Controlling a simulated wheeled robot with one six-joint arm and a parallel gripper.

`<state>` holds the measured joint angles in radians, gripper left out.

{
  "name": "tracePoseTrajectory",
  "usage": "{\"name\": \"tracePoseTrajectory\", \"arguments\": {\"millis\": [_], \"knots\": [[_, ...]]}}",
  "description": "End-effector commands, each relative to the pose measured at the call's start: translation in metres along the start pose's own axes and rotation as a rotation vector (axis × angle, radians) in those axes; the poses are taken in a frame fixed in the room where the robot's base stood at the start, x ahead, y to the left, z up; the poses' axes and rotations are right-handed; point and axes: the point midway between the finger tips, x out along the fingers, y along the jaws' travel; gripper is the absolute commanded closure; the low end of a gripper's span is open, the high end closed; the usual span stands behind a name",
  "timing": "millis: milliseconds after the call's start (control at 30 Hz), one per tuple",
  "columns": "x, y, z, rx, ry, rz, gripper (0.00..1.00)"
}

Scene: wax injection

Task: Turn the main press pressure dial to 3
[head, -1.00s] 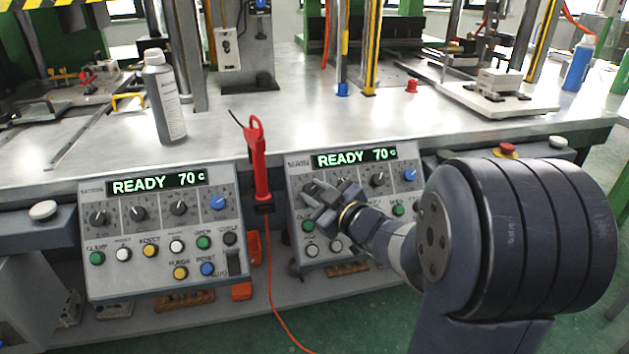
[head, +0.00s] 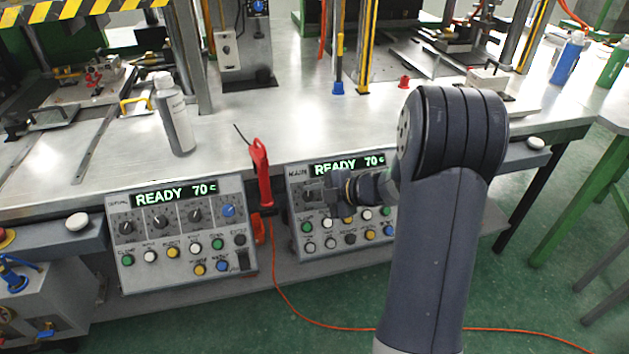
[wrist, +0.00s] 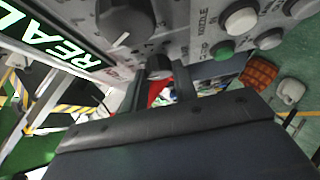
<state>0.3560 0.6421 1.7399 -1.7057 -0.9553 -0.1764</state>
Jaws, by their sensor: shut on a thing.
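The main press panel (head: 296,178) stands at the right of the orange-red tool, with a lit display (head: 347,165) reading READY 70 c. My gripper (head: 318,199) is at the leftmost dial in the upper row of this panel. In the wrist view that dial (wrist: 158,66) shows in part, just beyond the dark gripper body, and my gripper is shut on it. Its pointer and most of its scale are hidden, so its setting cannot be read. A neighbouring black dial (wrist: 125,20) with a white pointer line is clear of the gripper.
A second panel (head: 180,235) with dials and buttons is at the left. A red-orange tool (head: 261,172) stands between the panels, its cord running over the floor. Coloured buttons (head: 331,243) lie close below the gripper. A grey bottle (head: 174,115) stands on the bench.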

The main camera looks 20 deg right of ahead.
Motion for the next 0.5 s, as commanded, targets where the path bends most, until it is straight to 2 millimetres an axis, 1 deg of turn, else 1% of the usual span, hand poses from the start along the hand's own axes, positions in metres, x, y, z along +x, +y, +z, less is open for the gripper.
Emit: {"name": "tracePoseTrajectory", "arguments": {"millis": [33, 500], "knots": [[-0.0043, 0.0076, -0.0045, -0.033, 0.003, -0.033, 0.95], [-0.0023, 0.0106, -0.0053, -0.341, 0.004, -0.294, 0.95]]}}
